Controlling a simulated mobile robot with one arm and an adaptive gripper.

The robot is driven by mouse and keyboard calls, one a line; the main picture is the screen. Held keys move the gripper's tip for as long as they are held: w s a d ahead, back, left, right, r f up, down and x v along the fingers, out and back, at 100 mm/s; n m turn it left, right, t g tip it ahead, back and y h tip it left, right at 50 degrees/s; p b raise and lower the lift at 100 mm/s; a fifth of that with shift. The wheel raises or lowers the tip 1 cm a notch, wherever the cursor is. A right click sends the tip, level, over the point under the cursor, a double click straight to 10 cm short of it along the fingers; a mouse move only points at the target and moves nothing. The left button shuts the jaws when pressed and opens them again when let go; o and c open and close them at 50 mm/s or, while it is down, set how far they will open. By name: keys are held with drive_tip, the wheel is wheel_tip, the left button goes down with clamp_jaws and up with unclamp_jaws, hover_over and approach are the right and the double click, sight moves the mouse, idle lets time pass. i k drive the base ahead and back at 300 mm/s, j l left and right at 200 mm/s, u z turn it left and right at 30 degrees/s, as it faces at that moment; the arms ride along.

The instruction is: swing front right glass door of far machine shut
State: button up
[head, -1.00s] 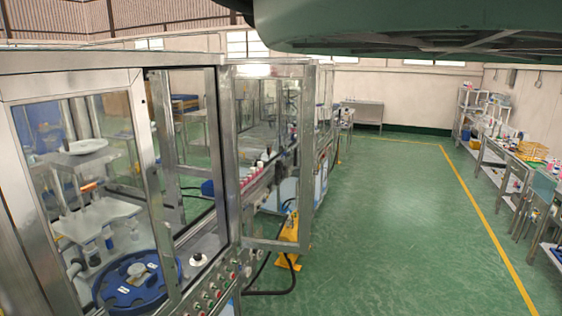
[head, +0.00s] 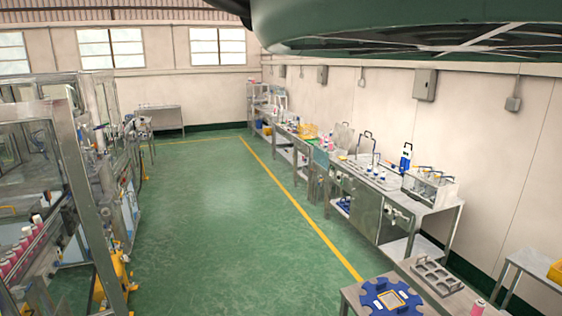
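The glass-walled machine line runs along the left edge of the head view. A metal-framed glass door panel (head: 75,175) stands at the near left, reaching toward the aisle. It appears swung out, but its hinge side is outside the picture, so I cannot tell which machine carries it. Through its glass, pink bottles with white caps (head: 24,243) stand in a row. Farther back is another glass-and-metal machine (head: 108,125); its door positions are too small and overlapped to tell. My gripper is not in view.
The green floor aisle (head: 205,220) is clear, with a yellow line (head: 300,205) along its right side. Steel benches (head: 440,215) with lab items line the right wall. A blue notched disc (head: 388,300) lies on a near table. A yellow foot (head: 112,275) stands beside the machine.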

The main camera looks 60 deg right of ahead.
sight(59, 111)
drive_tip(key=i+l+z, duration=0.25)
drive_tip(key=z, duration=0.15)
drive_tip(key=i+l+z, duration=0.15)
drive_tip(key=i+z, duration=0.75)
drive_tip(key=i, duration=1.6)
drive_tip(key=i+u, duration=0.35)
drive_tip(key=i, duration=0.2)
drive_tip(key=i+l+u, duration=0.35)
drive_tip(key=i, duration=0.15)
drive_tip(key=i+l+u, duration=0.3)
drive_tip(key=i, duration=0.2)
drive_tip(key=u, duration=0.4)
drive_tip(key=i+u, duration=0.15)
drive_tip(key=u, duration=0.7)
drive_tip(key=i+l+u, duration=0.1)
drive_tip(key=u, duration=0.3)
